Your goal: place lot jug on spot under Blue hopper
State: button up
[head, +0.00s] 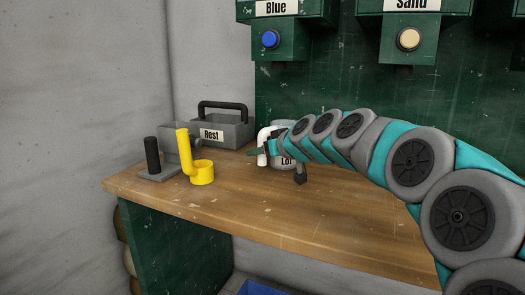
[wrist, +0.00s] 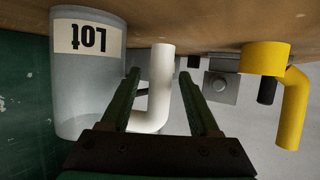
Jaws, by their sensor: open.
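The lot jug (head: 287,162) is a grey jug with a "Lot" label and a white pipe-like handle (head: 263,146). It stands upright on the bench, partly hidden by my arm. The wrist view, upside down, shows the jug (wrist: 90,95) at left and its handle (wrist: 160,85). My gripper (wrist: 161,75) is open, with its dark green fingers on either side of the handle; contact is not clear. The Blue hopper (head: 300,20), dark green with a blue button, hangs on the back wall above. I cannot make out the spot under it.
A yellow piece with an upright handle (head: 202,172) and a grey block with a black post (head: 155,172) are at left. A grey "Rest" box (head: 235,133) stands behind them. The Sand hopper (head: 408,20) hangs at right. The wooden bench front (head: 270,210) is clear.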

jog(key=shift+s+d+r, duration=0.2)
jog(key=shift+s+d, duration=0.05)
jog(key=shift+s, duration=0.05)
jog(key=b+v, duration=0.1)
jog(key=v, duration=1)
jog(key=shift+b, duration=0.35)
jog(key=shift+s+d, duration=0.1)
jog(key=shift+c, duration=0.4)
dwell(1.1)
